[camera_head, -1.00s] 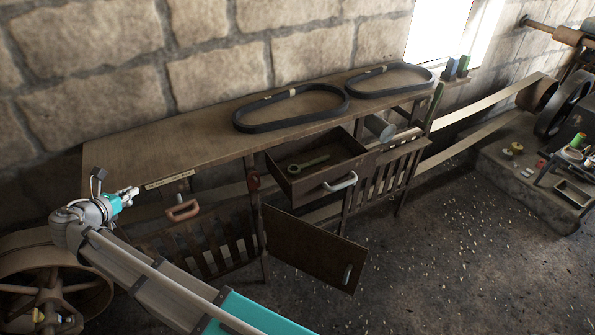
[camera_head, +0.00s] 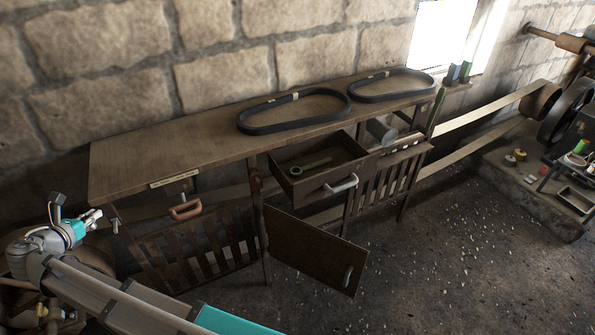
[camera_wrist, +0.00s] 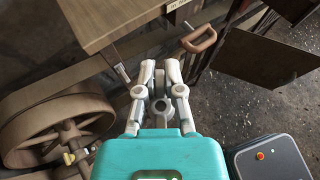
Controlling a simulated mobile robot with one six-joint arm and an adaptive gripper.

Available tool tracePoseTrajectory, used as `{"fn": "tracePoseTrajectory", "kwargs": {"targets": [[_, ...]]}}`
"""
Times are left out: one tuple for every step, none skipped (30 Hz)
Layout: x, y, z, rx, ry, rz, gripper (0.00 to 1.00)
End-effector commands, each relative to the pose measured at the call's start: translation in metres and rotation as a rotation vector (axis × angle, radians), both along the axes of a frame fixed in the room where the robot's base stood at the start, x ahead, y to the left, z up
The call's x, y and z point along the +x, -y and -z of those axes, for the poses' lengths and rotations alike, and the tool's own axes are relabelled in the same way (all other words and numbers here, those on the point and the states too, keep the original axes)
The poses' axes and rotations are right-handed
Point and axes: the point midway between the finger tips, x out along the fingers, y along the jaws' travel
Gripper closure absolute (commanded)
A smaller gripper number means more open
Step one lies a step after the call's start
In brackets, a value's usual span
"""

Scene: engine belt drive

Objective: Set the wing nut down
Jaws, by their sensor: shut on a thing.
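My gripper (camera_head: 92,218) is at the left end of the wooden bench (camera_head: 130,172), off its left edge and clear of the top in the head view. In the wrist view my gripper (camera_wrist: 159,68) has its two pale fingers drawn together. A small grey piece between them (camera_wrist: 160,84) appears to be the wing nut; its wings cannot be made out, and the fingers hide most of it. A grey stud-like rod (camera_wrist: 122,73) sticks out at the bench's end, ahead and to the left of the fingertips in the wrist view, apart from them.
Two black belts (camera_head: 293,126) lie on the bench top, whose left part is bare. An open drawer (camera_head: 300,186) holds a spanner-like tool. A cabinet door (camera_head: 315,250) hangs open. A large belt wheel (camera_wrist: 40,125) stands at lower left in the wrist view.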

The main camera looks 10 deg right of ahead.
Motion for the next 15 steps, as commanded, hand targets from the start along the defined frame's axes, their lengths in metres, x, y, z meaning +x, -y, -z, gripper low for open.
{"fn": "tracePoseTrajectory", "kwargs": {"targets": [[0.001,0.001,0.0,0.001,0.0,0.001,1.0],[0.001,0.001,0.0,0.0,0.0,0.002,1.0],[0.002,0.001,0.0,0.0,0.0,0.002,1.0],[0.002,0.002,0.0,0.0,0.0,0.003,1.0],[0.002,0.002,0.0,0.0,0.0,0.003,1.0],[0.002,0.002,0.0,-0.001,0.0,0.004,1.0],[0.003,0.003,0.0,0.0,0.0,0.005,1.0],[0.004,0.004,0.0,0.0,0.0,0.006,1.0],[0.006,0.005,0.0,0.0,0.0,0.009,1.0],[0.007,0.007,0.0,0.0,0.0,0.012,1.0],[0.01,0.009,0.001,0.0,0.0,0.015,1.0],[0.013,0.013,0.001,0.0,0.0,0.021,1.0],[0.016,0.016,0.001,0.0,0.0,0.026,1.0],[0.02,0.019,0.001,0.0,0.0,0.031,1.0],[0.025,0.025,0.002,0.0,0.0,0.04,1.0]]}}
